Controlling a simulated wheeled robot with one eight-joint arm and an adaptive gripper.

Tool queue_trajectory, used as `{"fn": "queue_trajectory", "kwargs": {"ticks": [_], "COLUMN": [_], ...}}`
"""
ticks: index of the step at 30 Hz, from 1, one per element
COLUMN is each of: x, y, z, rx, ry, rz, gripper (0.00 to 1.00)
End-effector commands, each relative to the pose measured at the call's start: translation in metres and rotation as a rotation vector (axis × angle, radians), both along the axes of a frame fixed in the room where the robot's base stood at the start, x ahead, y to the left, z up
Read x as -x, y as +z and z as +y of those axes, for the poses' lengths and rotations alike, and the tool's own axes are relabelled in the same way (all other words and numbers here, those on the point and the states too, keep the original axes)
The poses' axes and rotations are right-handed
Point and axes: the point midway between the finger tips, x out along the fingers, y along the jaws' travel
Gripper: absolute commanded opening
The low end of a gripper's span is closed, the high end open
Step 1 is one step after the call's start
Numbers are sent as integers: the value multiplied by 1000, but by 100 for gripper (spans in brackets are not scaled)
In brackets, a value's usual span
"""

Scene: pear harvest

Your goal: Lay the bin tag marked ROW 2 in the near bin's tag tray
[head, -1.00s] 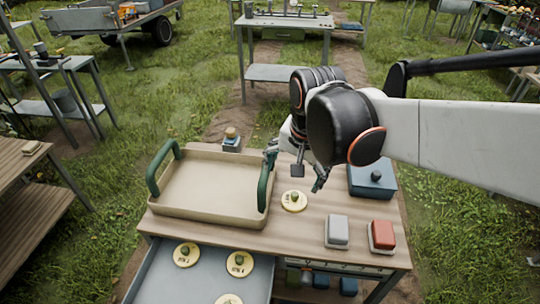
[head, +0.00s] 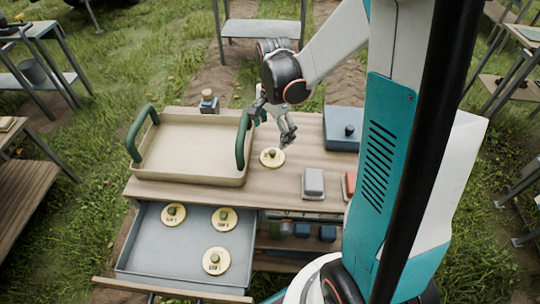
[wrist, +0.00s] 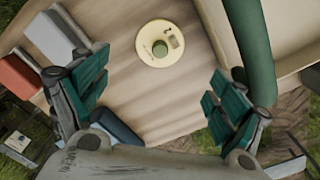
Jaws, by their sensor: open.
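A round pale-yellow tag with a green knob (head: 272,158) lies on the wooden table, right of a beige tray. It also shows in the wrist view (wrist: 160,43), with its lettering too small to read. My gripper (head: 269,134) is open and empty, above the table and just behind the tag. In the wrist view the spread fingers (wrist: 160,92) stand on either side below the tag, not touching it. Three similar tags lie in the open grey drawer (head: 150,262): left (head: 173,215), right (head: 223,218) and front (head: 216,261). I cannot surely read which is ROW 2.
The beige tray (head: 190,178) has upright green handles and is empty. A blue box (head: 342,141) stands back right. A grey block (head: 313,183) and a red block (head: 350,185) are at the right, the red one partly hidden by my arm. A small jar (head: 208,103) stands behind the tray.

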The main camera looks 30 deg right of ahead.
Motion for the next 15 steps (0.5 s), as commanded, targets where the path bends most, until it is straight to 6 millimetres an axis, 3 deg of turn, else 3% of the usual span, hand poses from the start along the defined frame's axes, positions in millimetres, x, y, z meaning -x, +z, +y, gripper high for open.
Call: {"fn": "queue_trajectory", "kwargs": {"ticks": [1, 6, 15], "x": [0, 0, 0], "y": [-14, -36, -53], "z": [0, 0, 1], "rx": [0, 0, 0], "ry": [1, 1, 2], "rz": [0, -1, -1], "gripper": [89, 89, 89]}}
